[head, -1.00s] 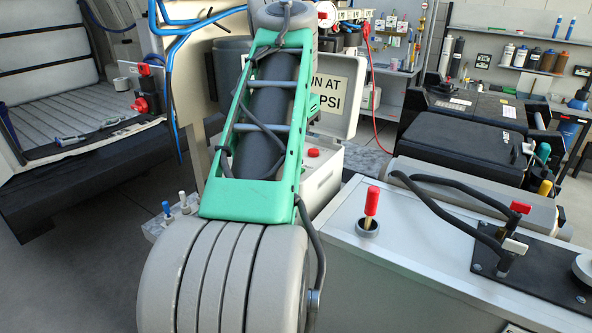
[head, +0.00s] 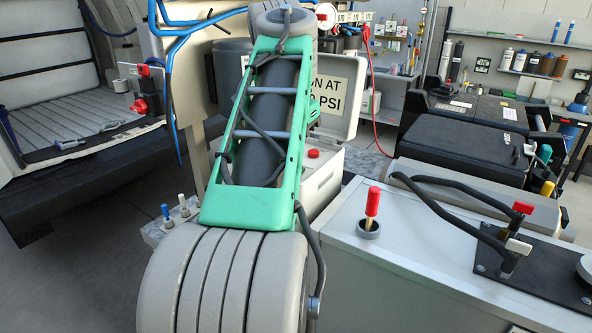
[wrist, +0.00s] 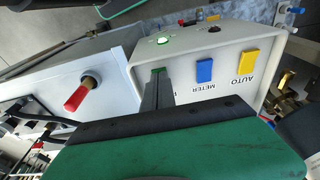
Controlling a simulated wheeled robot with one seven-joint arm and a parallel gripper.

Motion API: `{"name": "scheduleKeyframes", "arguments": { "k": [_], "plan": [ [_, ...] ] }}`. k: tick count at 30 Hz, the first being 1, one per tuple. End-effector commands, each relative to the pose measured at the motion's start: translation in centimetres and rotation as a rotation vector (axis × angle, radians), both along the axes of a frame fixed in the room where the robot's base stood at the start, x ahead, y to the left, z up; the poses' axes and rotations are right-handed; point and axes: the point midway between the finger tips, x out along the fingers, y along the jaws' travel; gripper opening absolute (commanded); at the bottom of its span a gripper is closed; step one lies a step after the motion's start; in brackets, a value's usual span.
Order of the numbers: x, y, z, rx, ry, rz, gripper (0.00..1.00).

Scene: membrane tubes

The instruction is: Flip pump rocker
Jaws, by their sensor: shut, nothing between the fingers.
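A white control box (wrist: 205,62) shows in the wrist view with rocker switches on its front. A blue rocker (wrist: 205,70) sits beside the upside-down word METER, and a yellow rocker (wrist: 248,62) beside AUTO. A green rocker (wrist: 158,70) is mostly hidden behind my fingertips; its label is covered too, and I cannot tell its tilt. My gripper (wrist: 158,80) is shut and empty, its tips at or very near the green rocker; contact is unclear. A round green light (wrist: 163,40) glows on top of the box. In the head view my arm hides the gripper and rockers.
A red-handled lever (head: 372,205) stands on a grey cabinet (head: 420,265), right of the arm; it also shows left in the wrist view (wrist: 82,95). An open lid with a sign (head: 335,95) stands behind. Blue hoses (head: 168,60) hang at upper left.

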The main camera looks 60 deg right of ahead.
Motion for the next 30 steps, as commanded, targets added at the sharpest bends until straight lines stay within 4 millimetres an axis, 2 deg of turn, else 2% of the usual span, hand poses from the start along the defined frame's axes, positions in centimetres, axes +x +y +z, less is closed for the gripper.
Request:
{"name": "scheduleKeyframes", "arguments": {
  "k": [21,30],
  "plan": [
    [0.0,0.0,6.9,0.000,0.000,0.000,0.00],
    [0.0,0.0,6.9,0.000,0.000,0.000,0.00]
  ]
}}
